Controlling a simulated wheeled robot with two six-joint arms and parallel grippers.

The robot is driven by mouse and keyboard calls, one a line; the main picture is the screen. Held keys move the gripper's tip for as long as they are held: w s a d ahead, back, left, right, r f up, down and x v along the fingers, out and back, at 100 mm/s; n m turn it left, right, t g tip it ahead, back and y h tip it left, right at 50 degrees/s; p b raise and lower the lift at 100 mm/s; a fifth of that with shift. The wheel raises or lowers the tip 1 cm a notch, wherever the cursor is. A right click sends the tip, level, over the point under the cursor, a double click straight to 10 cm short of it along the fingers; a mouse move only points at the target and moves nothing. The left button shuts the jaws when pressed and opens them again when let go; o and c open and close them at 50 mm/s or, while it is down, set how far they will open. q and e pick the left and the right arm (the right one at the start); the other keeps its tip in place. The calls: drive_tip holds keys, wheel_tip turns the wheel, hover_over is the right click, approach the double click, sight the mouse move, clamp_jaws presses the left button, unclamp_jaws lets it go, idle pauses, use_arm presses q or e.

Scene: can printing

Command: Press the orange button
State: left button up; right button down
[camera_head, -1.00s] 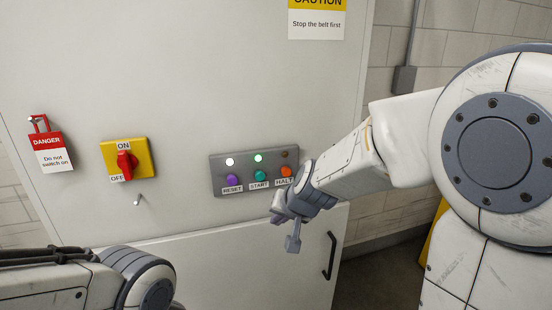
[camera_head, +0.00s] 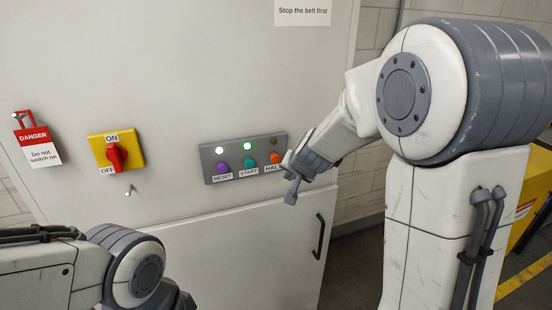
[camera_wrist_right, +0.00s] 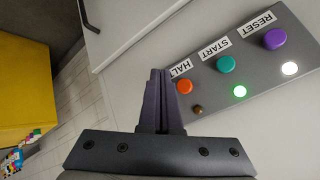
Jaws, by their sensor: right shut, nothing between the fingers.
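The orange button (camera_head: 275,158) is the right one of three on a grey panel (camera_head: 209,179) on the cabinet front, above a label partly hidden by my gripper. It also shows in the right wrist view (camera_wrist_right: 184,87). My right gripper (camera_head: 286,170) is shut and empty, just below and right of the orange button in the head view. In the right wrist view its closed fingertips (camera_wrist_right: 160,72) appear close beside the button; I cannot tell whether they touch it. My left arm shows at the lower left, but its gripper is out of view.
A purple RESET button (camera_head: 222,163) and teal START button (camera_head: 249,162) sit left of the orange one. White and green lamps are lit above them; the third lamp is dark. A red rotary switch (camera_head: 116,155) and danger tag (camera_head: 38,147) are further left. A door handle (camera_head: 319,236) is below.

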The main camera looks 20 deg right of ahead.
sight(277, 161)
drive_tip(key=w+p, duration=0.2)
drive_tip(key=w, duration=0.4)
drive_tip(key=shift+a, duration=0.1)
drive_tip(key=shift+w+p, duration=0.15)
drive_tip(key=shift+p, duration=0.15)
idle(1.7)
drive_tip(key=shift+w, duration=0.3)
drive_tip(key=shift+w+p, duration=0.7)
drive_tip(key=shift+w, duration=0.15)
idle(0.8)
idle(0.3)
drive_tip(key=shift+s+b, duration=0.85)
drive_tip(key=shift+s, duration=0.4)
